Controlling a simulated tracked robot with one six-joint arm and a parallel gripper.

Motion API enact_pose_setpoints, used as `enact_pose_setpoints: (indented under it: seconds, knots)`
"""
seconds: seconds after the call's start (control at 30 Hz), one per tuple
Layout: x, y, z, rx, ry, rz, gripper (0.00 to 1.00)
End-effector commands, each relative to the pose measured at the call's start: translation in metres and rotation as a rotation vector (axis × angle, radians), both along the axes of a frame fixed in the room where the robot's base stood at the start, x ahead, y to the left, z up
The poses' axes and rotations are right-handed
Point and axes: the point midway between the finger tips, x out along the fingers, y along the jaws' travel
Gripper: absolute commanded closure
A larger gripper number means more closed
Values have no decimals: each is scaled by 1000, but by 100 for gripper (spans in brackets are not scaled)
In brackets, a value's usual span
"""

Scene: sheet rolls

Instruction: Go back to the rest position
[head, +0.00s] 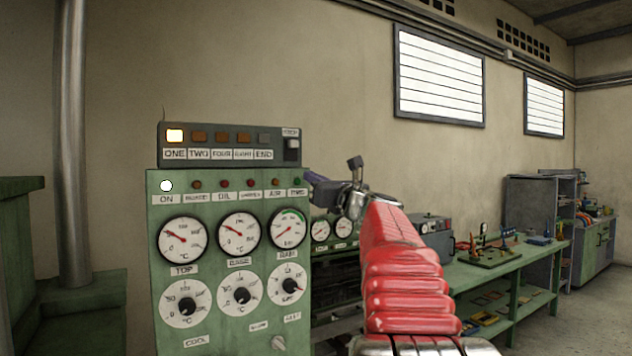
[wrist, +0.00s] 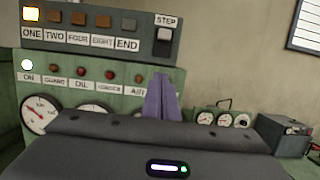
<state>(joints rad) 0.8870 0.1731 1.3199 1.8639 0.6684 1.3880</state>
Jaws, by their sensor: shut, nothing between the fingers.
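My gripper (head: 314,180) is at the end of my red-sleeved arm in the head view, by the upper right edge of the green control panel (head: 225,203). In the wrist view its purple fingers (wrist: 160,82) are together with nothing between them. They appear in front of the right part of the panel. I cannot tell whether they touch it. The dark step box (head: 225,130) sits on top of the panel, with its ONE lamp (head: 175,136) lit. The panel's ON lamp (head: 166,186) is lit white. The STEP switch (wrist: 164,38) shows right of the lamps in the wrist view.
A long green bench (head: 510,270) with a grey box (head: 433,238) and tools runs along the wall at right. A metal pipe (head: 72,140) stands at left. The wall above the bench is clear up to the windows (head: 440,78). Bare floor shows at far right.

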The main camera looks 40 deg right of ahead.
Motion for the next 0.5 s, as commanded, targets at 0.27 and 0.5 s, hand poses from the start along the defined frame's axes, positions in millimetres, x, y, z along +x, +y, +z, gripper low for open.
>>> enact_pose_setpoints:
  seconds: [0.27,0.5]
  knots:
    - [-13,3,-3,-1,0,0,100]
    - [-13,3,-3,-1,0,0,100]
